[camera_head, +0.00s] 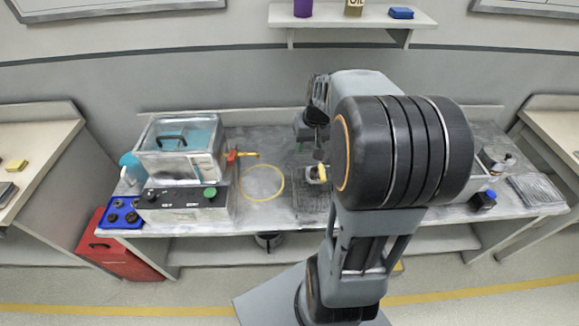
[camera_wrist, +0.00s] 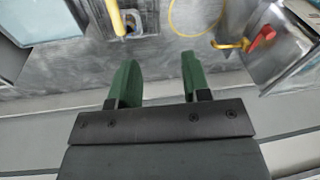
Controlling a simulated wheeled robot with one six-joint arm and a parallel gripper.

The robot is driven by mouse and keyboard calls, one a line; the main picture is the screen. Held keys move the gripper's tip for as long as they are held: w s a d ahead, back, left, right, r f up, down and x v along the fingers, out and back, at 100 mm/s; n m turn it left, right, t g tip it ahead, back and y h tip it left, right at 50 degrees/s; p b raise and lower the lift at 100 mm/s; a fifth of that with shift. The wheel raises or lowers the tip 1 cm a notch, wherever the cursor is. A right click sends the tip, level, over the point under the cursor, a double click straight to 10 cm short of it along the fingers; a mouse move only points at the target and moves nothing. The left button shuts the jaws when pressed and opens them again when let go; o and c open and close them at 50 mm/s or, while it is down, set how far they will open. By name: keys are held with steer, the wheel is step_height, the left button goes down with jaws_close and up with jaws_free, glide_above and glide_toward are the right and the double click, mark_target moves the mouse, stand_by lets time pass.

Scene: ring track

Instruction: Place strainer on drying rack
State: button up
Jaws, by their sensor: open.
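A small item with a yellow handle (camera_head: 318,174) lies on the bench near the middle, partly behind my arm. It also shows at the top of the wrist view as a yellow handle (camera_wrist: 117,18) beside a small pale cup-like part. I cannot tell if it is the strainer. A flat grey ribbed or mesh rack (camera_head: 538,190) lies at the bench's right end and may be the drying rack. My gripper (camera_wrist: 158,78) has two green fingers, apart and empty, over the bench. In the head view my arm mostly hides it.
A clear-walled tank (camera_head: 180,150) with teal contents stands at the left behind a control box (camera_head: 182,205). A yellow ring (camera_head: 262,183) and red-handled valve (camera_head: 231,157) are right of it. A shelf (camera_head: 350,17) hangs above. A red box (camera_head: 112,250) stands on the floor.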

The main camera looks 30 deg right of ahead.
steer(key=s+a+r+n+t, duration=0.1)
steer(key=s+a+r, duration=0.1)
steer(key=s+a, duration=0.3)
steer(key=s+a+r+n+t, duration=0.2)
steer(key=s+a, duration=0.2)
steer(key=a, duration=0.5)
steer(key=shift+s+r+n+h, duration=0.3)
steer(key=shift+s+r+h, duration=0.1)
